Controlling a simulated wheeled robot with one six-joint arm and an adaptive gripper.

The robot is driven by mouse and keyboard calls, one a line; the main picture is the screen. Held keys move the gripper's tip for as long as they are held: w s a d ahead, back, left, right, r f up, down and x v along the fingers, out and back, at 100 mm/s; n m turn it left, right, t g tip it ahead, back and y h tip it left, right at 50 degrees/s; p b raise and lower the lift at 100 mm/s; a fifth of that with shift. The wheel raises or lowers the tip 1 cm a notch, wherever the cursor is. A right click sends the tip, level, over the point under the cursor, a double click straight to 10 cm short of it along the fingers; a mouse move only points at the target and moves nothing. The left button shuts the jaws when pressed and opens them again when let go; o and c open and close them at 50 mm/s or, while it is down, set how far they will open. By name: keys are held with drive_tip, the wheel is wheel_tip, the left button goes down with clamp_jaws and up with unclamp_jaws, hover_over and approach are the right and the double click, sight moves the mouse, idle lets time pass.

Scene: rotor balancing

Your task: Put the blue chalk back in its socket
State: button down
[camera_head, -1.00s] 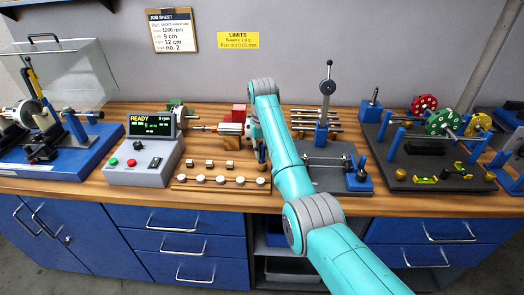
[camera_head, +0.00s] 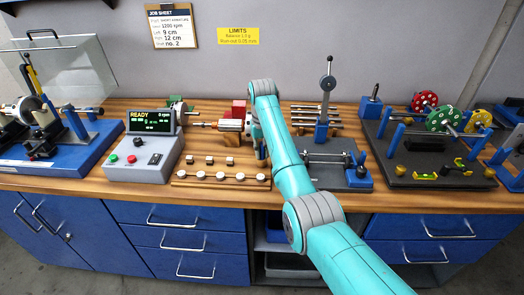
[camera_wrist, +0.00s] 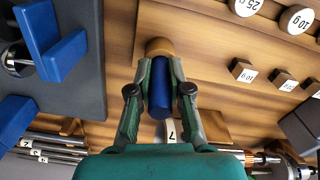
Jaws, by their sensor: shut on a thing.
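In the wrist view, my gripper (camera_wrist: 159,80) is shut on the blue chalk (camera_wrist: 159,98), a dark blue cylinder lying between its two fingers. A round tan wooden piece (camera_wrist: 158,46), which looks like the socket, is at the far end of the chalk. The chalk lines up with it and seems to meet it; I cannot tell whether the tip is inside. In the head view, my arm hides the gripper and most of the chalk.
White round weights (camera_head: 220,177) and small wooden blocks (camera_head: 211,160) stand to the left. A grey plate with blue posts (camera_wrist: 60,70) is close on the left in the wrist view. The control box (camera_head: 146,160) stands farther left on the bench.

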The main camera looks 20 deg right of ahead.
drive_tip(key=c, duration=1)
unclamp_jaws()
drive_tip(key=shift+r, duration=0.1)
